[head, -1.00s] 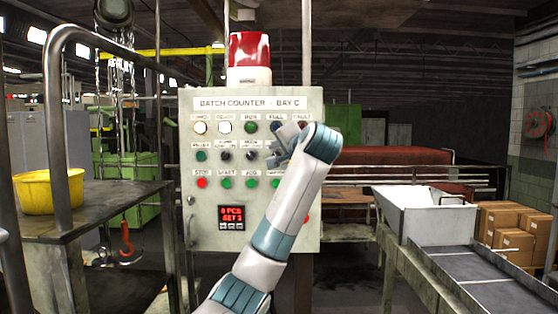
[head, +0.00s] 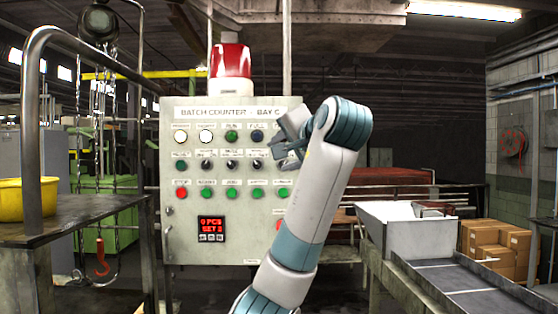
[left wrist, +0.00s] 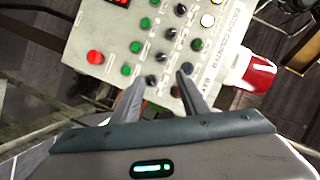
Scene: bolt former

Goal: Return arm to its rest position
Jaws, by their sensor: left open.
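My left arm rises from the bottom middle in the head view, and its left gripper (head: 287,142) is in front of the right part of the grey control panel (head: 190,240). In the left wrist view the two fingers of this gripper (left wrist: 161,78) are apart with nothing between them. The panel (left wrist: 110,35) lies beyond the fingertips, with its buttons and knobs; I see no clear contact. The arm hides the panel's right side in the head view. The panel is labelled "BATCH COUNTER" and has a red digital display (head: 211,224). My right gripper is not in view.
A red and white beacon (head: 231,75) tops the panel. At left stand a metal table with a yellow bucket (head: 24,172), a bent rail (head: 33,130) and hanging chains with a red hook (head: 102,258). At right are a white hopper (head: 405,235), a conveyor (head: 455,285) and cardboard boxes (head: 490,247).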

